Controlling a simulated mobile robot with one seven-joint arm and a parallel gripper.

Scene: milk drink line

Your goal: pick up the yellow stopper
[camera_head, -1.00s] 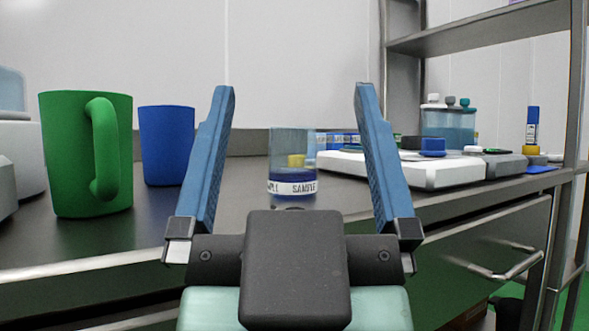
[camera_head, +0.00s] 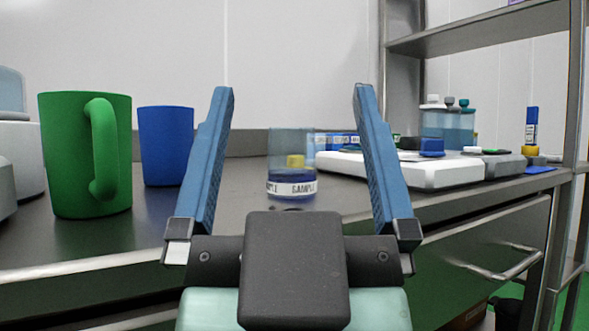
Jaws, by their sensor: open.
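A small yellow stopper (camera_head: 296,161) shows through the clear wall of a glass sample jar (camera_head: 291,143) on the dark bench. I cannot tell whether the stopper is inside the jar or behind it. The jar has a white label band and dark blue contents low down. My gripper (camera_head: 294,90) is open, with its two blue fingers spread wide to the left and right of the jar in the picture. Nothing is between the fingers up close; the jar stands farther off beyond them. The gripper's dark body hides the bench just in front of the jar.
A green mug (camera_head: 84,155) and a blue cup (camera_head: 166,146) stand left of my gripper. To the right is a white tray-like unit (camera_head: 400,172) with a blue cap (camera_head: 431,147). A metal shelf (camera_head: 480,36) and post rise at right.

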